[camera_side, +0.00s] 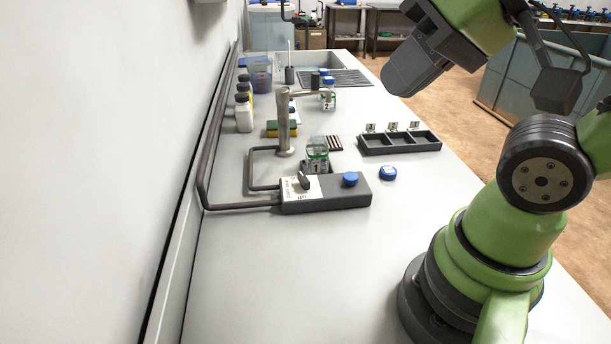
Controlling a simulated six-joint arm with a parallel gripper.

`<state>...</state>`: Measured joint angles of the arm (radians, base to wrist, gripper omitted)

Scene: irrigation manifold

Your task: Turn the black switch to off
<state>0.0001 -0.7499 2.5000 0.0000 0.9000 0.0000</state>
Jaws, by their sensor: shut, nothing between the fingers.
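The black switch (304,180) is a small knob on a white label plate at the left end of a dark grey control box (335,198). The knob looks tilted or turned, but the label's markings are too small to read, so I cannot tell its setting. A blue round knob (350,178) sits on the right part of the same box.
A small clear container (317,148) stands just behind the box, near a metal tap (284,130). A blue cap (388,173) lies to the right. A black compartment tray (400,145) sits beyond. Grey pipes (207,150) run along the left wall. The front bench is clear.

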